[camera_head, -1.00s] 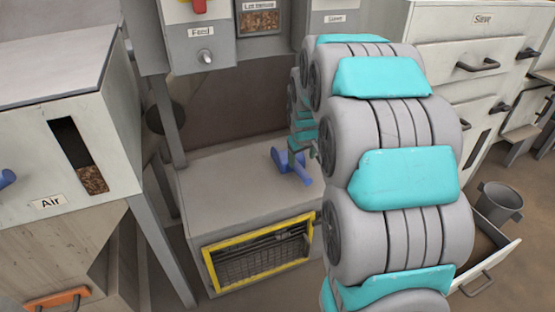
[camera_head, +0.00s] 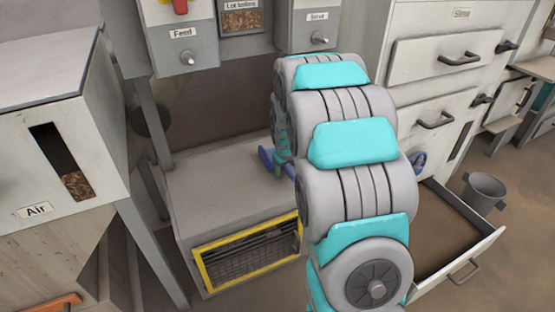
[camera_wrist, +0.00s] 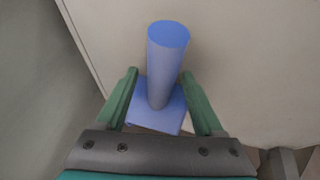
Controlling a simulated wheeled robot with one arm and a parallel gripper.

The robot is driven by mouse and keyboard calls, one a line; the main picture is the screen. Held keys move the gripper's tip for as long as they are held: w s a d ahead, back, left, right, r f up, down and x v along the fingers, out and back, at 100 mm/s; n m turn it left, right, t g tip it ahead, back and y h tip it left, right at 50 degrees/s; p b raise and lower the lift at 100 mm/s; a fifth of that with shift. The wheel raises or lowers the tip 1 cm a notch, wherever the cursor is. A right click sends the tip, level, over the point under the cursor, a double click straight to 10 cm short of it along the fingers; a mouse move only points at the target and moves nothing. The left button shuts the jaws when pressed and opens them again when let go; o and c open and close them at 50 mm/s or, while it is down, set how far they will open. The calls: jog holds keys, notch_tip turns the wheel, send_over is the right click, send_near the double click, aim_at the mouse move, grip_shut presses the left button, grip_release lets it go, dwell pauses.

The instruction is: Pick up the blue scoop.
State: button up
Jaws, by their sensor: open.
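The blue scoop (camera_head: 266,160) is on top of the grey box-like base below the feed panel, partly hidden behind my arm in the head view. In the wrist view, the scoop (camera_wrist: 166,65) shows a round handle pointing toward the camera and a flat, squarish part below it. My gripper (camera_wrist: 159,73) is open, with one green finger on each side of the scoop and gaps beside the handle. In the head view my gripper is mostly hidden by my arm.
A yellow-framed grille (camera_head: 248,252) is on the base's front. Feed panel (camera_head: 184,48) hangs above. The Air cabinet (camera_head: 45,165) stands left. An open drawer (camera_head: 487,243) juts out at right, near a grey bucket (camera_head: 484,192) on the floor.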

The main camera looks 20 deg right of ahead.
grip_shut()
dwell(0.4)
